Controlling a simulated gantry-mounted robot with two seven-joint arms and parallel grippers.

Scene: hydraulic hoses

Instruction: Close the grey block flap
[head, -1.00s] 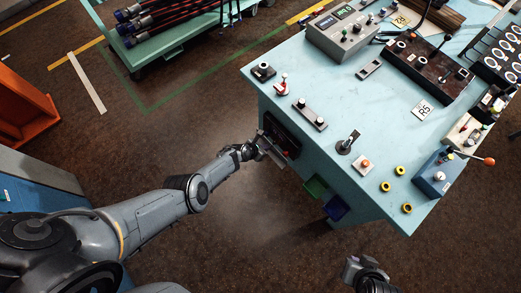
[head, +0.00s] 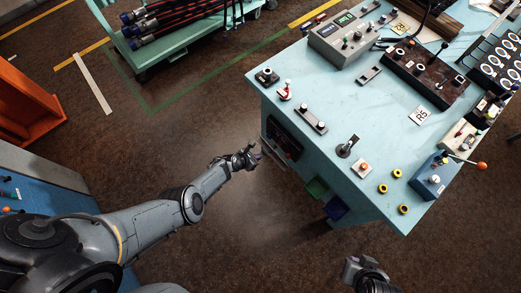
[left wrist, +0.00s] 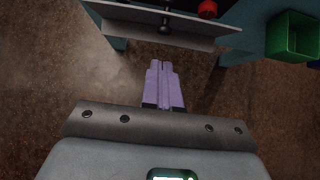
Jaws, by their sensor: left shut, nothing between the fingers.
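The grey flap (left wrist: 185,22) shows at the top of the left wrist view as a pale plate with a dark handle-like piece across its middle. In the head view it is a thin grey edge (head: 273,157) below the dark panel (head: 283,137) on the bench's side. How far it stands open I cannot tell. My left gripper (head: 256,151) is a little left of the flap, apart from it. Its purple fingers (left wrist: 164,84) are together and empty, pointing toward the flap. My right gripper (head: 355,268) is low in the head view; its fingers are unclear.
The blue bench (head: 330,110) carries levers, buttons and control boxes. A green bin (head: 317,188) and a blue bin (head: 335,207) hang on its side, right of the flap. A hose cart (head: 165,40) stands at the back left. The brown floor around my left arm is clear.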

